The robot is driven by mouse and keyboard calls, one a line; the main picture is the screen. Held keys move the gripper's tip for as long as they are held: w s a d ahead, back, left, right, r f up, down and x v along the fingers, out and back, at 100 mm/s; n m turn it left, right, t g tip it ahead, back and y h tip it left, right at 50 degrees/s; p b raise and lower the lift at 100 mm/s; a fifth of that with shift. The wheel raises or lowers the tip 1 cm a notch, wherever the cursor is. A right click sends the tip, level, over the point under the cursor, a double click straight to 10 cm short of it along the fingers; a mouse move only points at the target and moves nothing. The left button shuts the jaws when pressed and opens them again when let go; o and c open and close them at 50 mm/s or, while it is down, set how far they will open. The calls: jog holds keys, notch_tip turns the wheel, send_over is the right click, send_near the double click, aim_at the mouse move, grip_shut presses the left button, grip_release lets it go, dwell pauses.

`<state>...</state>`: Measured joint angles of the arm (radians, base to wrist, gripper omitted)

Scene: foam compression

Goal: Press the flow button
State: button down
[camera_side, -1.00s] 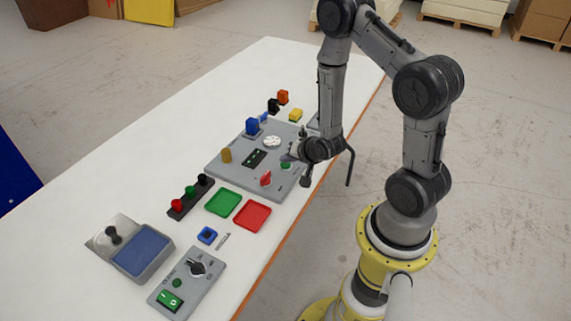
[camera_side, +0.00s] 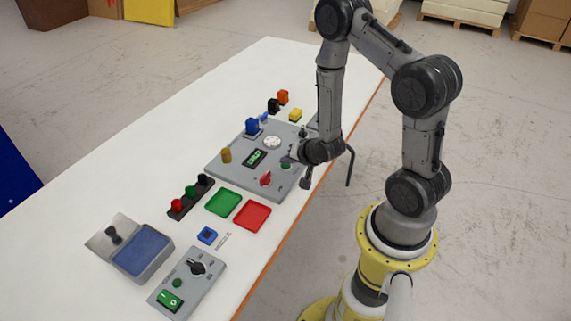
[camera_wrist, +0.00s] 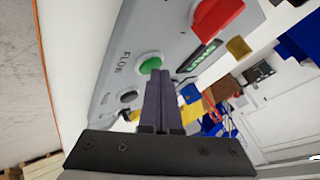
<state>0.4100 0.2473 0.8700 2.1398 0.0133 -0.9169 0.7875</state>
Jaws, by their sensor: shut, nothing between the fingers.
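The green button (camera_wrist: 149,65) sits in a pale ring beside the word FLOW on the grey panel in the wrist view. It also shows in the side view (camera_side: 286,166), just by my gripper (camera_side: 291,160). In the wrist view my gripper (camera_wrist: 160,74) is shut and empty, its dark fingers together. The fingertips overlap the button's lower edge; I cannot tell whether they touch it. The grey panel (camera_side: 226,173) lies on the table. Its display (camera_side: 255,158) shows bright green characters.
A red knob (camera_side: 265,179) and a white dial (camera_side: 272,142) are on the panel. A blue block (camera_side: 252,126) and yellow block (camera_side: 295,115) stand towards the back. Green (camera_side: 223,202) and red (camera_side: 252,215) trays lie in front.

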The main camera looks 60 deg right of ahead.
aim_at(287, 168)
dwell(0.5)
jog(key=shift+r, duration=0.75)
jog(key=shift+r, duration=0.1)
jog(key=shift+r, duration=2.45)
jog(key=shift+a, duration=0.1)
